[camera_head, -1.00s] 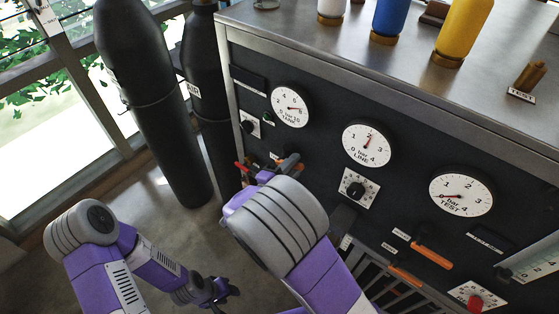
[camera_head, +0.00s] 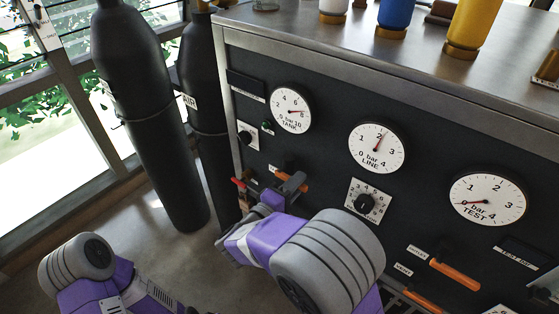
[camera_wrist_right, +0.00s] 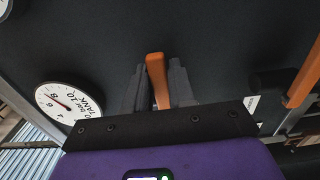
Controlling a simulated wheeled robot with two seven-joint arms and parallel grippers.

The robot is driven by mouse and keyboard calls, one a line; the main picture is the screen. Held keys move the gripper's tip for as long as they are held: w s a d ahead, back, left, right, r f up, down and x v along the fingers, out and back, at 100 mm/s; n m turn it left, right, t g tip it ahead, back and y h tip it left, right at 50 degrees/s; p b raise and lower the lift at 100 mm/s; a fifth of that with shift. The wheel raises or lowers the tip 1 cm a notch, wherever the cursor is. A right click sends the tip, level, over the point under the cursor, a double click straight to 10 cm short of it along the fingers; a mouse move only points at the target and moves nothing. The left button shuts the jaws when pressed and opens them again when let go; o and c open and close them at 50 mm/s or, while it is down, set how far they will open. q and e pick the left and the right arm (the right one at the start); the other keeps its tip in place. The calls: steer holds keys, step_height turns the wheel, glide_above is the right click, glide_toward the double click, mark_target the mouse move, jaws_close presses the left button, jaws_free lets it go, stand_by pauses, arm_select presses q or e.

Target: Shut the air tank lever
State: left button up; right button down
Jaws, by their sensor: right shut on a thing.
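The orange lever (camera_head: 291,180) sits low on the left of the dark panel, below the TANK gauge (camera_head: 291,110). I take it as the air tank lever; its label is too small to read. The TANK gauge (camera_wrist_right: 68,106) shows left of the fingers. My left gripper is out of view; only its arm shows at lower left.
A red handle (camera_head: 238,183) is just left of the right gripper. More orange levers (camera_head: 455,275) and a black knob (camera_head: 364,203) are to the right. Black cylinders (camera_head: 150,120) stand left of the panel. Bottles stand on the metal top (camera_head: 400,50).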

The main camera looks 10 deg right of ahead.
steer(key=c, duration=0.9)
jaws_free()
steer(key=shift+a, duration=0.1)
steer(key=shift+v, duration=3.4)
